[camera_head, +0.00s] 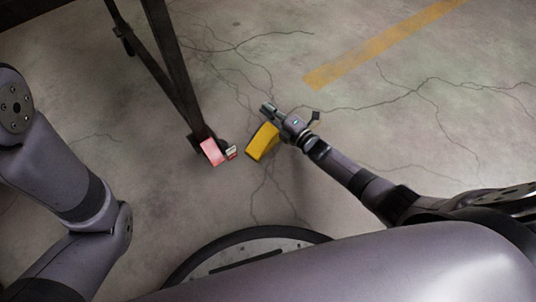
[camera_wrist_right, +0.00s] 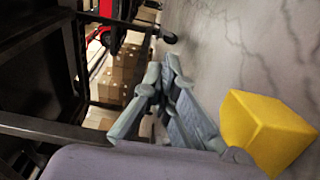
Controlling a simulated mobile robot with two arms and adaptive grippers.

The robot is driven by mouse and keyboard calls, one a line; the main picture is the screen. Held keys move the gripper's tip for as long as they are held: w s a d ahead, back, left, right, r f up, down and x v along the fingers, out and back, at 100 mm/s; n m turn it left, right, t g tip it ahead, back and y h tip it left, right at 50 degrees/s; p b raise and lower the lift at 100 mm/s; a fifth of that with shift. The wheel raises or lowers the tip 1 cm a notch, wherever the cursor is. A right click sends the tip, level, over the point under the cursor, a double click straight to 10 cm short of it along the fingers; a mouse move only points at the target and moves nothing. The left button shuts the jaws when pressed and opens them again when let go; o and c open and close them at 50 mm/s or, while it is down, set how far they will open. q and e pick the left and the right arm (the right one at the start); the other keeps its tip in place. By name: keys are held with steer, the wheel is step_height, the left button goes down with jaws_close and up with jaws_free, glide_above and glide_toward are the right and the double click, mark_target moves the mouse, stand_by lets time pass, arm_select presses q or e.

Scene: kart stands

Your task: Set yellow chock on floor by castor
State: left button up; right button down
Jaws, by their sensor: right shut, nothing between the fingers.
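The yellow chock (camera_head: 262,142) appears to rest on the floor, a short way right of the stand's castor (camera_head: 223,144), with a gap between them. A pink-red block (camera_head: 212,152) sits against that castor. My right gripper (camera_head: 267,108) is just beyond the yellow chock, shut and empty. In the right wrist view its fingers (camera_wrist_right: 163,70) are closed together, and the yellow chock (camera_wrist_right: 268,132) lies to the right, outside them. My left arm shows at the left of the head view, but its gripper is out of view.
The dark stand leg (camera_head: 172,65) rises left of the chock. In the right wrist view, dark frame bars (camera_wrist_right: 40,125) fill the left, with cardboard boxes (camera_wrist_right: 118,78) behind. The cracked floor to the right is clear around a yellow painted line (camera_head: 380,45).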

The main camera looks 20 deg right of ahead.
steer(key=b, duration=0.1)
glide_above(268, 166)
step_height(268, 166, down, 11)
steer(key=b, duration=0.9)
steer(key=shift+s+r, duration=0.1)
steer(key=shift+w+d+r+b, duration=0.15)
steer(key=shift+w+r+b, duration=0.25)
steer(key=shift+b, duration=0.2)
